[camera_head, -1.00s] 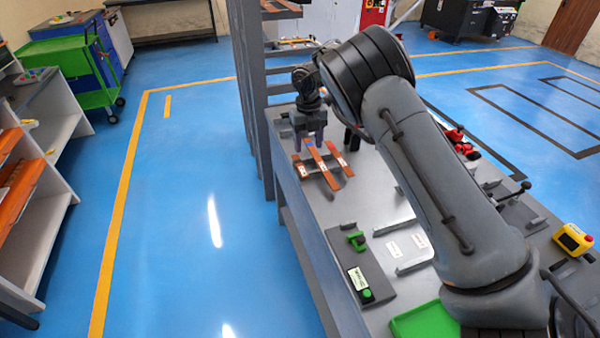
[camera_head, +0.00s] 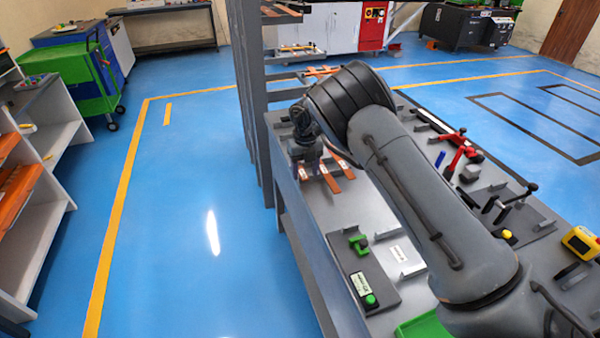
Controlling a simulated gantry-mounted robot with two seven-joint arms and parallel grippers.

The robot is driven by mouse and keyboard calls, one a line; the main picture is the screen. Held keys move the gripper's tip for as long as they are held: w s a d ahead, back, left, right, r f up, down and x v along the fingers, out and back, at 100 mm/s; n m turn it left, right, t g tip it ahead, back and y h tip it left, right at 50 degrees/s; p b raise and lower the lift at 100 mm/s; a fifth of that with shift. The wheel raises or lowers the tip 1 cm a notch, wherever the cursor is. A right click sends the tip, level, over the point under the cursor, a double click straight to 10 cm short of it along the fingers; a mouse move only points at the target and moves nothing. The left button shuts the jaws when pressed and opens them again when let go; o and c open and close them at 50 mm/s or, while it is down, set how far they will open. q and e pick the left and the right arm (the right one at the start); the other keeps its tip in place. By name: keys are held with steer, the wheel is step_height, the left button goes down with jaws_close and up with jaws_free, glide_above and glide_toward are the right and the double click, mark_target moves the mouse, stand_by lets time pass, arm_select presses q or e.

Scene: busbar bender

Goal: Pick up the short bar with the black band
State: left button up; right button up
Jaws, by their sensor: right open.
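Several flat copper-coloured bars lie at the far left end of the grey bench (camera_head: 385,262). The end of one bar (camera_head: 331,183) and part of another (camera_head: 347,170) show beside my right gripper. My right gripper (camera_head: 306,165) is open and hangs pointing down over the left part of the bars, hiding much of them. I cannot make out a black band on any bar, and I cannot tell whether the fingers touch one. My left gripper is not in view.
A green clamp (camera_head: 358,243) and a plate with a green button (camera_head: 370,299) are on the near bench. Red-handled tools (camera_head: 458,150) and a yellow control box (camera_head: 579,242) are at right. A grey rack (camera_head: 243,100) rises beside the bars.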

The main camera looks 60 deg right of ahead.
steer(key=shift+f, duration=0.4)
jaws_close()
stand_by(0.4)
